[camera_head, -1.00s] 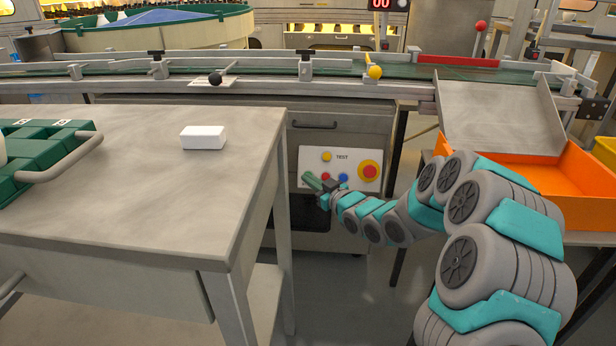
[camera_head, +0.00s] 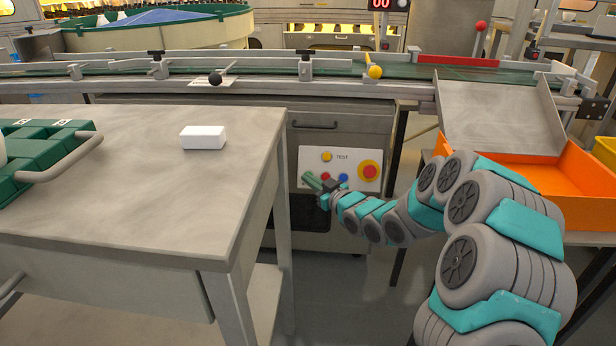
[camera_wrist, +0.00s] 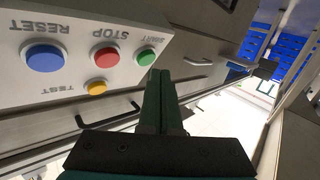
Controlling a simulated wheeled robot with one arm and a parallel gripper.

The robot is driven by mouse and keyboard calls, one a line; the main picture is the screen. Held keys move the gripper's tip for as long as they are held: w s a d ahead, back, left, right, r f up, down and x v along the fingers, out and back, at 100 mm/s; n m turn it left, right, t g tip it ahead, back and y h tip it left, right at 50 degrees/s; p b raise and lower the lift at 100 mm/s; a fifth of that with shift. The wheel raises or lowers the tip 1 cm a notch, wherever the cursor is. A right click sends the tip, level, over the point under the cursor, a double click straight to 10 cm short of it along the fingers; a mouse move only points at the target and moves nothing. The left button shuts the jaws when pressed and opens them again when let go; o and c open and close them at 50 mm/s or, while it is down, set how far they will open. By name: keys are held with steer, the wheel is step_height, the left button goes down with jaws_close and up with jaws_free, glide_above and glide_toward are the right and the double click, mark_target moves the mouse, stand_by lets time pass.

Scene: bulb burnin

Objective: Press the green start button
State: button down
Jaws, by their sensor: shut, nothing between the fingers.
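The white control panel (camera_head: 312,158) is on the front of the grey cabinet under the conveyor. It shows upside down in the wrist view (camera_wrist: 60,85). The green start button (camera_wrist: 147,56) is at the panel's edge in the wrist view, beside the red stop button (camera_wrist: 106,57). In the head view my gripper hides the green button. My gripper (camera_head: 309,178) is shut and empty in front of the panel's lower left. In the wrist view its fingertips (camera_wrist: 160,76) are just below and right of the green button. I cannot tell whether they touch it.
The panel also has a blue reset button (camera_wrist: 44,57), a yellow test button (camera_wrist: 96,88) and a large red knob on yellow (camera_head: 369,171). A grey table (camera_head: 150,180) stands close on the left. An orange bin (camera_head: 535,180) is on the right.

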steer(key=shift+w, duration=0.15)
steer(key=shift+w+f, duration=0.15)
steer(key=shift+w, duration=0.1)
steer(key=shift+w+f+p, duration=0.2)
steer(key=shift+w+p, duration=0.1)
steer(key=shift+p, duration=0.05)
stand_by(0.8)
stand_by(0.4)
steer(key=shift+s+r, duration=0.3)
steer(key=shift+s, duration=0.4)
steer(key=shift+s+r, duration=0.1)
